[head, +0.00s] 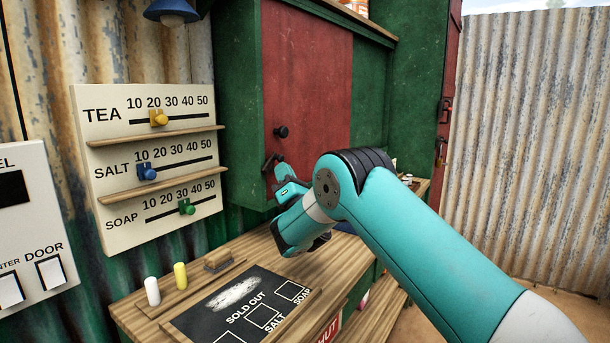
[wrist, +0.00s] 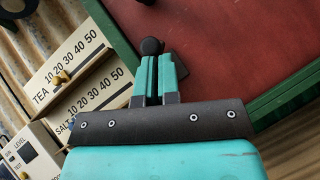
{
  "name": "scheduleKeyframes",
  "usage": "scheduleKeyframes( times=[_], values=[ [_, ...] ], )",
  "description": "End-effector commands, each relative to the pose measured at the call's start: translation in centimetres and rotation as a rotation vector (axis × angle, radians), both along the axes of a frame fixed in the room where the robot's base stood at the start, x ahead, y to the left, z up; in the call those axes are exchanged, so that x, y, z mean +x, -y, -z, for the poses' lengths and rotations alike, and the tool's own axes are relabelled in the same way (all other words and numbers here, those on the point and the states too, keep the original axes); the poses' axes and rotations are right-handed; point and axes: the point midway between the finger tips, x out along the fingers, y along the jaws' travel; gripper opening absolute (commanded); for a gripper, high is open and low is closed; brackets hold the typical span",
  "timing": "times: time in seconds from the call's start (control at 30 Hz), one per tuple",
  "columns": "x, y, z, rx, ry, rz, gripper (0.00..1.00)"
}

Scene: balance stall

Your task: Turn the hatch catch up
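The hatch is a dark red panel (head: 315,85) in a green frame, and it also fills the right of the wrist view (wrist: 215,45). Its black catch (head: 269,163) sits low at the panel's left edge, with the lever slanting down to the left. My gripper (head: 279,172) is right at the catch. In the wrist view, the fingertips (wrist: 156,58) stand close together with a narrow dark gap. The catch's round black end (wrist: 151,46) shows just beyond them, beside a dark plate (wrist: 180,61). Whether the fingers grip the lever is hidden.
A black knob (head: 281,131) is on the hatch above the catch. A price board (head: 105,150) with sliders hangs to the left. Below is a wooden counter (head: 225,275) with a sold-out slate (head: 205,325) and chalks (head: 152,291). A blue lamp (head: 172,12) hangs above.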

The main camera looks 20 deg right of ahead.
Motion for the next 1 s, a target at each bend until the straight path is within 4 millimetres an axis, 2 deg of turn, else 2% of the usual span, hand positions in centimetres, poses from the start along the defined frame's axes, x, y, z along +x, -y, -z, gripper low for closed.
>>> scheduleKeyframes(
  times=[0.03,1.0],
  values=[
    [0.06,-0.24,-0.80,0.005,0.011,-0.003,0.00],
    [0.07,0.41,-1.67,0.008,0.014,0.009,0.00]
  ],
)
